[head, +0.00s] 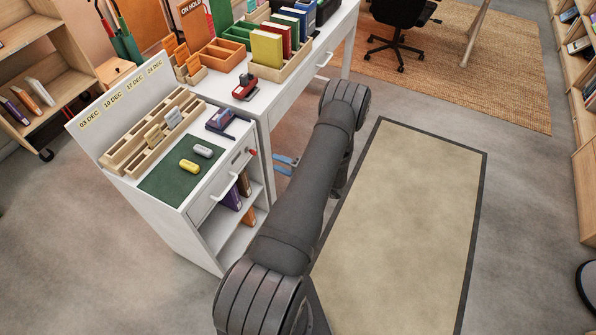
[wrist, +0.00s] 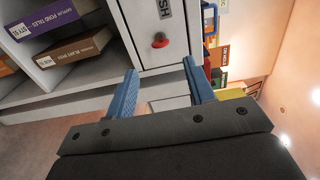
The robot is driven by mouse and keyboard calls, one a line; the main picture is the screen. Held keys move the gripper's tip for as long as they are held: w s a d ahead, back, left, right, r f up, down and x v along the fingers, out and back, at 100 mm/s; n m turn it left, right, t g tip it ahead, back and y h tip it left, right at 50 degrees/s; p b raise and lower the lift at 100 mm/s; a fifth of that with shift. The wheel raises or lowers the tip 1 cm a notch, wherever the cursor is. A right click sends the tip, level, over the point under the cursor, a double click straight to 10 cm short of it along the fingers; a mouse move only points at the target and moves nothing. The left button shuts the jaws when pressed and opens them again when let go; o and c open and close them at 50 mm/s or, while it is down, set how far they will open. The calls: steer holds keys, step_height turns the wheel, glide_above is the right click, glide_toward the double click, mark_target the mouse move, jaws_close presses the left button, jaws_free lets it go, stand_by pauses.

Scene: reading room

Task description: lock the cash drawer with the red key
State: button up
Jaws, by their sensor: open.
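The red key (head: 252,152) shows as a small red head at the right end of the cash drawer front (head: 210,205). In the wrist view the red key (wrist: 160,41) sticks out from the white front, below a label ending in "SH". Its shaft is hidden and its turn angle is unclear. The drawer looks flush with the cabinet. My gripper (head: 284,163) is off to the right of the key, in front of the cabinet. In the wrist view my gripper (wrist: 161,86) is open and empty, its blue fingers apart, with the key beyond the gap between them.
The drawer handle (head: 229,184) projects left of the key. Open shelves with books (head: 247,184) lie below. A white desk (head: 290,84) adjoins behind. The floor in front is clear.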

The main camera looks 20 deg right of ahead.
mark_target(256, 154)
steer(key=v, duration=0.7)
steer(key=shift+s+d, duration=0.2)
steer(key=x, duration=1.7)
steer(key=shift+w+a, duration=0.2)
steer(key=shift+d, duration=0.1)
